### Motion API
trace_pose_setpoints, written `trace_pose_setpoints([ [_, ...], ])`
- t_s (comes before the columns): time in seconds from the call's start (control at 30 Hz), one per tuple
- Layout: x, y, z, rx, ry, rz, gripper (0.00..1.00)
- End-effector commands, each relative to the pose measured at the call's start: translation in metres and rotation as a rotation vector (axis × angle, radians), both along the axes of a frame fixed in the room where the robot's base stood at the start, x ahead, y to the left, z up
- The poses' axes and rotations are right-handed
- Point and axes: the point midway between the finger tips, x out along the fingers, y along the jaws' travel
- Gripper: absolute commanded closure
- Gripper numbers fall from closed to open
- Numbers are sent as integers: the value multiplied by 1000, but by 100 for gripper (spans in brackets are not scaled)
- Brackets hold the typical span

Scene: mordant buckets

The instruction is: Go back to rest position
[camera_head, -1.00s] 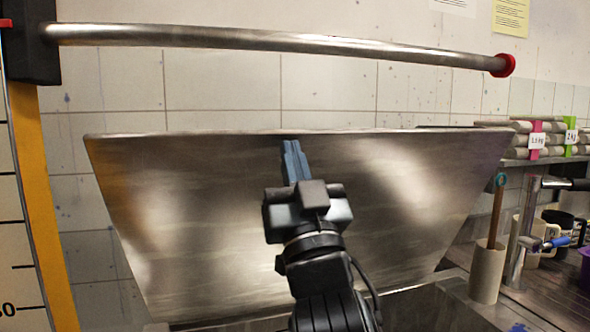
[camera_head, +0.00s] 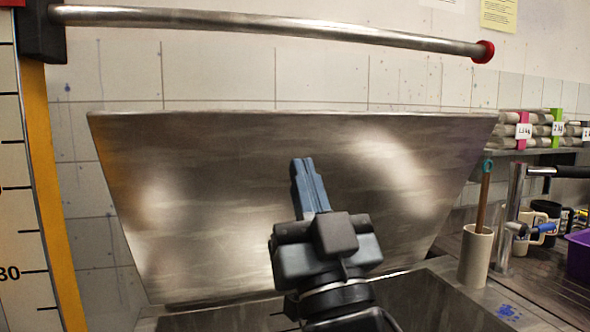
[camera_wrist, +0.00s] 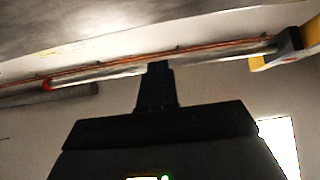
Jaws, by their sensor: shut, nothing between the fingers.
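My gripper (camera_head: 303,163) is in the middle of the head view, in front of a large tilted steel panel (camera_head: 400,160). Its two blue-grey fingers are together, with nothing between them, and point up. In the wrist view my gripper (camera_wrist: 157,68) also shows dark fingers close together. I cannot tell from the head view how far the fingertips are from the panel.
A steel bar (camera_head: 270,26) with a red end cap crosses above the panel. A sink basin (camera_head: 420,300) lies below. A yellow-edged scale (camera_head: 50,200) stands left.

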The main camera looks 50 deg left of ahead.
Motion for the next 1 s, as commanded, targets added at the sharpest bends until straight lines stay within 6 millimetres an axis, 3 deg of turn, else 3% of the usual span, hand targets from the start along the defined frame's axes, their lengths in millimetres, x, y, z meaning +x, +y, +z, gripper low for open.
trace_pose_setpoints([
  [0.23,-9,-23,-11,1,0,-1,100],
  [0.7,-10,-31,-18,1,11,-7,100],
  [0.87,3,-60,-51,3,83,-68,100],
  [1.0,14,-105,-99,1,181,-166,100],
])
